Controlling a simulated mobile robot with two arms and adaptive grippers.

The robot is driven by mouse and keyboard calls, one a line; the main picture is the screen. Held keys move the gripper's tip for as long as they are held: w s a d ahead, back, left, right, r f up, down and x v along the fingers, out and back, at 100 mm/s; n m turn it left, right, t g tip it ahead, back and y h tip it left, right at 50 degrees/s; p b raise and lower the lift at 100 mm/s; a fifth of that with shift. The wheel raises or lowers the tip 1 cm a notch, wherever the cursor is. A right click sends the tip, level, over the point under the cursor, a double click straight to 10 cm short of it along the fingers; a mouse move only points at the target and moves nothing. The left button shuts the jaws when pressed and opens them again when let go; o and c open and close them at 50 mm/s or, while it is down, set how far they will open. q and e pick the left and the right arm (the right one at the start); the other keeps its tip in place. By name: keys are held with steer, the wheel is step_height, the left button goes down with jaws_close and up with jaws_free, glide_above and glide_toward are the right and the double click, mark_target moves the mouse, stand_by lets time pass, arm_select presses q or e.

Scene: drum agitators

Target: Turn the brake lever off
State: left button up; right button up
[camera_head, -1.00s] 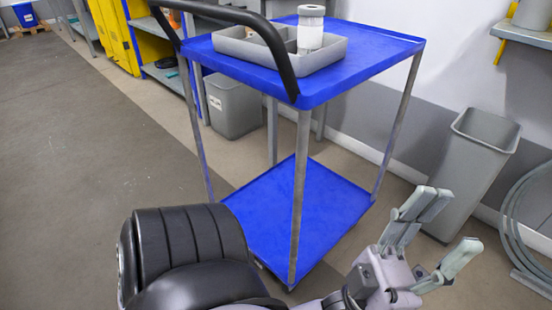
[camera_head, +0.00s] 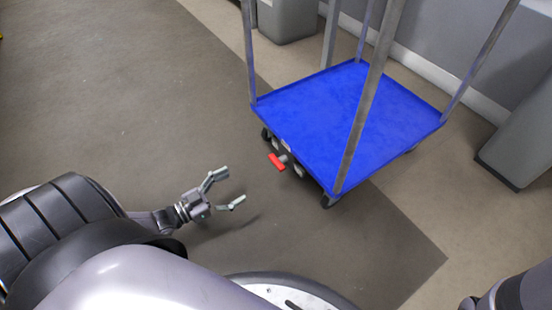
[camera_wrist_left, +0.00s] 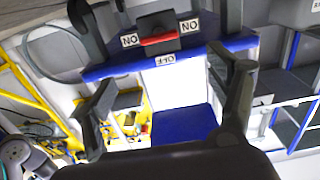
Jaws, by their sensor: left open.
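The brake lever (camera_head: 277,161) is a small red handle low on the near side of the blue cart's bottom shelf (camera_head: 345,120). In the left wrist view the red lever (camera_wrist_left: 159,40) lies crosswise between two upside-down ON labels (camera_wrist_left: 190,25), with an upside-down OFF label (camera_wrist_left: 165,59) by it. My left gripper (camera_head: 234,186) is open and empty, to the left of and below the lever in the head view, apart from it. Its two fingers (camera_wrist_left: 160,72) frame the wrist view. My right gripper is out of view.
The cart stands on dark caster wheels (camera_head: 328,201), with metal posts (camera_head: 372,85) at its corners. A grey bin (camera_head: 288,18) stands behind it, and another (camera_head: 525,135) at the right. The floor left of the cart is clear.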

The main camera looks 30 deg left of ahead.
mark_target(274, 164)
arm_select(q)
steer(key=b+x, duration=0.8)
steer(key=x, duration=0.8)
steer(key=shift+d, duration=0.1)
steer(key=shift+r, duration=0.1)
steer(key=shift+c, duration=0.5)
steer(key=c, duration=1.1)
